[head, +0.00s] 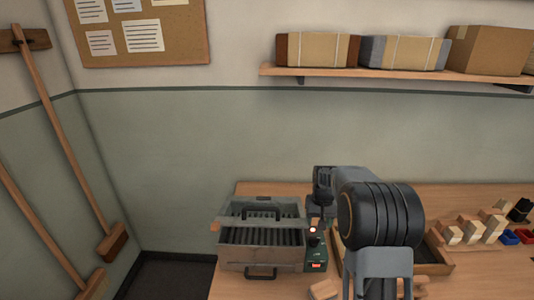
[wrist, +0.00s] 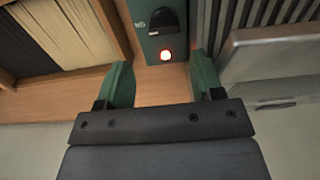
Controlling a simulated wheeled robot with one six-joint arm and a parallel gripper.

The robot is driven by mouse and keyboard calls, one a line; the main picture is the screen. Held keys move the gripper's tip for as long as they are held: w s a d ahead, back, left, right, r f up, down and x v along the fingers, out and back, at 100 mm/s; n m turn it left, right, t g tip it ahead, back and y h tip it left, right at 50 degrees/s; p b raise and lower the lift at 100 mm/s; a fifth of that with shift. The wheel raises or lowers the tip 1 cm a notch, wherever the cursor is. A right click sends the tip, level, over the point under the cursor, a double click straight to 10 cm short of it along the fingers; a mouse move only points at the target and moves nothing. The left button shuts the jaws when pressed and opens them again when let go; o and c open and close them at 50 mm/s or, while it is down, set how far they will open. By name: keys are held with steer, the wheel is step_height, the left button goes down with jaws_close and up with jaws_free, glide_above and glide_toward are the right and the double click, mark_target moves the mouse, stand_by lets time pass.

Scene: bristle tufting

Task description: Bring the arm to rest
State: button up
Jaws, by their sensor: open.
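My arm rises at the front of the table (head: 480,275) in the head view, and its dark rounded joint hides part of the tabletop. In the wrist view, my gripper (wrist: 160,80) is open, with two green fingers apart and nothing between them. It is above a dark green control box (wrist: 158,38) with a black knob and a lit red lamp. The same box shows in the head view (head: 314,252), beside a grey metal machine with a slotted top (head: 262,248). In the head view the gripper's fingers are not clearly visible.
A wooden tray (head: 440,262) stands right of the control box, partly behind my arm. Wooden blocks (head: 488,228) and small red and blue bins (head: 510,238) are at the right. A shelf with boxes (head: 400,72) hangs above.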

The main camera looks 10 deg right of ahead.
steer(key=s+a+r+n+t+p, duration=0.1)
steer(key=s+a+r+p, duration=0.1)
steer(key=s+a+r, duration=0.35)
steer(key=s+a+r+t+p, duration=0.25)
steer(key=s+r, duration=0.35)
steer(key=r, duration=0.4)
steer(key=s+a+r+n+t, duration=0.1)
steer(key=s+a, duration=0.1)
steer(key=s, duration=0.8)
steer(key=shift+s+a, duration=0.15)
steer(key=shift+s, duration=0.15)
steer(key=shift+r, duration=0.1)
